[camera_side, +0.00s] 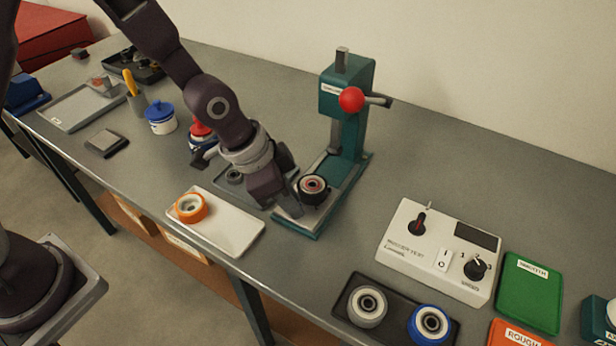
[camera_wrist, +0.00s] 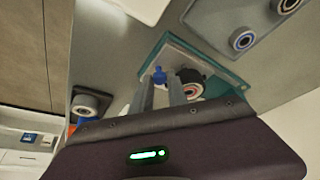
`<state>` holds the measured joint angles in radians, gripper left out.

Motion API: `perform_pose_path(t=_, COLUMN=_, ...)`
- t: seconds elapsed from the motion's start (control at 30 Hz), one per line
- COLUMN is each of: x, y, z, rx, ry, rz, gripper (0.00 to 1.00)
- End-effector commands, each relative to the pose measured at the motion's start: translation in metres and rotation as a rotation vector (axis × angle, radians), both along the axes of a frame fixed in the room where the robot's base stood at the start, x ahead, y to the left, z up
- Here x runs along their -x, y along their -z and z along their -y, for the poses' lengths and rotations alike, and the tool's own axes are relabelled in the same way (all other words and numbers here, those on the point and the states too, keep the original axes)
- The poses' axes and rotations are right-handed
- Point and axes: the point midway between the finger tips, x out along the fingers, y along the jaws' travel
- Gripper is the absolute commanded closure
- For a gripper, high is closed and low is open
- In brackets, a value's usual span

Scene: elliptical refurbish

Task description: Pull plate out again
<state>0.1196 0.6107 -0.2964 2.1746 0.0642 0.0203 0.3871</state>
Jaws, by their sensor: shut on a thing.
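The teal press (camera_side: 354,150) stands upright at the middle of the bench, with a red-balled lever (camera_side: 351,99). A dark wheel with a reddish ring (camera_side: 313,186) sits at the front of its base, forward of the ram; it also shows in the wrist view (camera_wrist: 192,90). My gripper (camera_side: 294,207) is low at the front left of the base, beside the wheel. In the wrist view its fingers (camera_wrist: 160,84) are on either side of a blue knob (camera_wrist: 158,74) and shut on it. The plate under the wheel is mostly hidden by the wheel and fingers.
A white tray (camera_side: 235,228) with an orange wheel (camera_side: 190,207) lies close in front of my gripper. A white tester box (camera_side: 405,244) and a dark tray (camera_side: 387,328) with two wheels stand right. Bare bench (camera_side: 345,245) lies between press and tester.

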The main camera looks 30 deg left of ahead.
Motion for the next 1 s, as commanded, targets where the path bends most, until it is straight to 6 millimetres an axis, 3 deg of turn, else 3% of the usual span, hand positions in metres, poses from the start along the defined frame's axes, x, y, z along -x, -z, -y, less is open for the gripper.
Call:
perform_pose_path(t=0.13, x=0.017, y=-0.001, z=0.0, rx=0.0, ry=0.001, rz=0.002, gripper=1.0)
perform_pose_path(t=0.47, x=0.022, y=0.0, z=0.0, rx=-0.001, ry=0.004, rz=-0.003, gripper=1.0)
perform_pose_path(t=0.5, x=0.022, y=0.0, z=0.0, rx=-0.002, ry=0.004, rz=-0.005, gripper=0.73)
perform_pose_path(t=0.83, x=0.021, y=-0.003, z=-0.001, rx=0.0, ry=0.001, rz=0.0, gripper=0.72)
perform_pose_path(t=1.0, x=0.028, y=-0.034, z=-0.01, rx=0.003, ry=-0.003, rz=0.004, gripper=0.72)
